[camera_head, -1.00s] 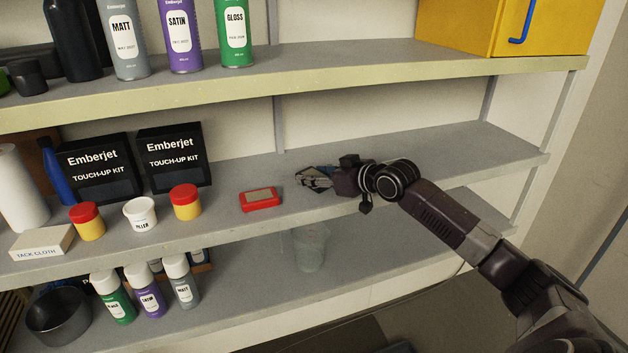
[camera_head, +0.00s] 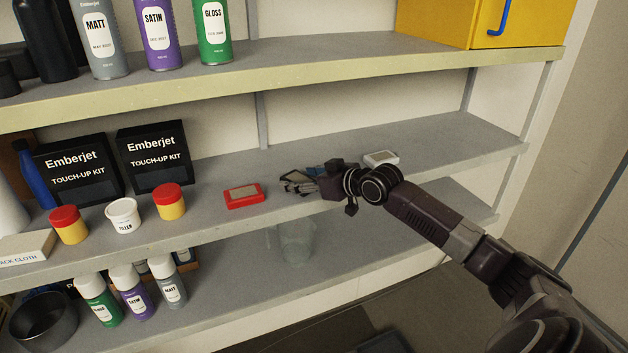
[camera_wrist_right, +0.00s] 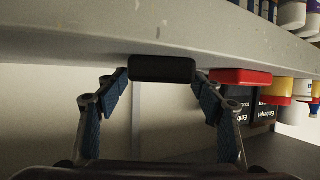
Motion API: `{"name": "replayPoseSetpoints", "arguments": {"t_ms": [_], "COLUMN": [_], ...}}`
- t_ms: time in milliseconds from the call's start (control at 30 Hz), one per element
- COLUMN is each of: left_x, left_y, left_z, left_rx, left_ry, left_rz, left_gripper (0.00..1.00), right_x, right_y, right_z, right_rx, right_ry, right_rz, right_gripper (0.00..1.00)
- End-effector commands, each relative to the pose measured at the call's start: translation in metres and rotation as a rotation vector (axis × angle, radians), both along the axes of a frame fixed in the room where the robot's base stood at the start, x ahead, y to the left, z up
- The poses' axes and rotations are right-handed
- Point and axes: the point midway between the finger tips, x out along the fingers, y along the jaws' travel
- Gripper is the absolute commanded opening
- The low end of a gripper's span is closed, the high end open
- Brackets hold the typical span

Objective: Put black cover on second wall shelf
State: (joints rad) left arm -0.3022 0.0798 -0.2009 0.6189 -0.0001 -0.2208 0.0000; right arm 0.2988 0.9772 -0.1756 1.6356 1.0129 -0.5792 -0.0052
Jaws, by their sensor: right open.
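A black rounded block, likely the black cover (camera_wrist_right: 162,68), shows in the right wrist view, where the scene is upside down. It lies between the spread fingertips of my right gripper (camera_wrist_right: 160,88), against the shelf surface; I cannot tell whether the fingers touch it. In the head view my right gripper (camera_head: 298,182) is open, low over the middle wall shelf (camera_head: 420,142), right of a red box. I cannot pick out the cover there; the gripper may hide it. My left gripper is not in view.
A red box (camera_head: 244,195), touch-up kits (camera_head: 155,155) and paint pots (camera_head: 169,202) stand left of the gripper. A white item (camera_head: 381,157) lies behind my wrist. A clear cup (camera_head: 297,242) stands on the shelf below. The middle shelf's right end is free.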

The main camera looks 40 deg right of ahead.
Motion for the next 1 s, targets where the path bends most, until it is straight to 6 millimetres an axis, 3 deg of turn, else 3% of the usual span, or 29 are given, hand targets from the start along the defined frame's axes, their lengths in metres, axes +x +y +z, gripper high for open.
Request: {"name": "replayPoseSetpoints", "arguments": {"t_ms": [400,1000], "left_x": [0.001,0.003], "left_y": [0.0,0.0], "left_z": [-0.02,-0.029], "left_rx": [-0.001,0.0], "left_ry": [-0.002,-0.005], "left_rz": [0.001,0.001], "left_gripper": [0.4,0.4], "right_x": [-0.055,-0.099], "right_y": [-0.008,-0.014], "right_z": [0.018,0.04], "right_rx": [-0.002,0.001], "right_ry": [0.006,0.003], "right_rz": [0.0,0.001], "right_gripper": [0.62,0.62]}}
